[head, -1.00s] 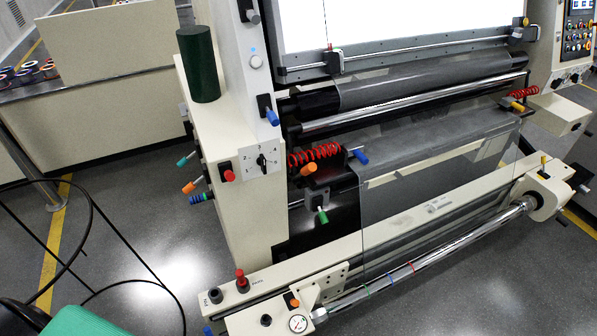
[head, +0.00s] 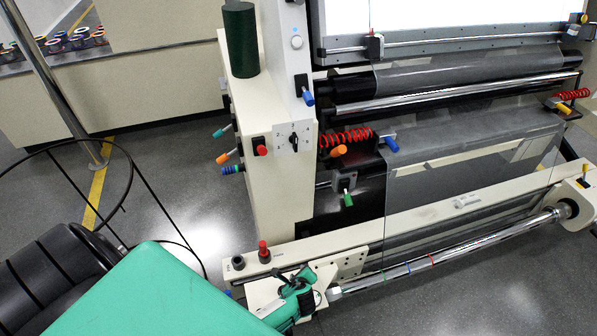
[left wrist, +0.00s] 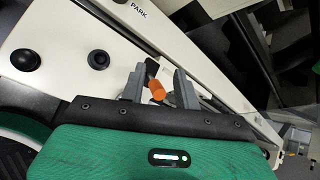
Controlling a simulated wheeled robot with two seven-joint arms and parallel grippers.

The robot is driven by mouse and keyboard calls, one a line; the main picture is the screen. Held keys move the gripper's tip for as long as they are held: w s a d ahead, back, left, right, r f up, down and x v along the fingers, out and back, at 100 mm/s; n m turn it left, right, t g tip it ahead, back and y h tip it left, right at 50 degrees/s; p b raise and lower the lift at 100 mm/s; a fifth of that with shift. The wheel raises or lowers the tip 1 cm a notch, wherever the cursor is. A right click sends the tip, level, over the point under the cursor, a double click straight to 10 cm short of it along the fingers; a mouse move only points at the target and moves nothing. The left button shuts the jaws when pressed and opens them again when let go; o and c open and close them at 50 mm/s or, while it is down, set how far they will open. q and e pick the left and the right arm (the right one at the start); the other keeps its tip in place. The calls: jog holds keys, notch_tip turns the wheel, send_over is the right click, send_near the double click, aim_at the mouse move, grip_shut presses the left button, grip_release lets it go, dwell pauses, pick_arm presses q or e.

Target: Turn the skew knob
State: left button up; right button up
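No readable label marks the skew knob. A small orange knob (left wrist: 157,90) on a dark stem shows in the left wrist view, on the cream lower frame. My left gripper (left wrist: 160,87) is open, its two grey fingers on either side of the orange knob in the picture; contact with it is not visible. In the head view my green left gripper (head: 303,293) is over the near left end of the lower frame and hides the knob there. A black pointer knob (head: 293,139) sits on a marked plate on the cabinet. My right gripper is not in view.
A red knob (head: 264,251) and a black knob (head: 238,262) stand on the lower frame, left of my gripper. A chrome roller (head: 455,249) runs right from there. A clear panel (head: 430,200) stands behind it. Several coloured handles stick out of the cabinet (head: 270,200).

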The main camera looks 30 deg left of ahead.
pick_arm(q)
jog(key=w+a+r+m+t+y+p, duration=0.15)
jog(key=w+r, duration=0.25)
jog(key=r, duration=0.4)
jog(key=w+r+m+t+y+b, duration=0.15)
jog(key=w+r, duration=0.25)
jog(key=r, duration=0.4)
jog(key=m+t+y+p, duration=0.1)
jog(key=m+y+p, duration=0.15)
jog(key=y, duration=0.25)
send_near(296, 144)
jog(key=p+x, duration=0.3)
jog(key=x, duration=0.4)
jog(key=shift+w+r, duration=0.1)
jog(key=shift+x, duration=0.75)
grip_shut()
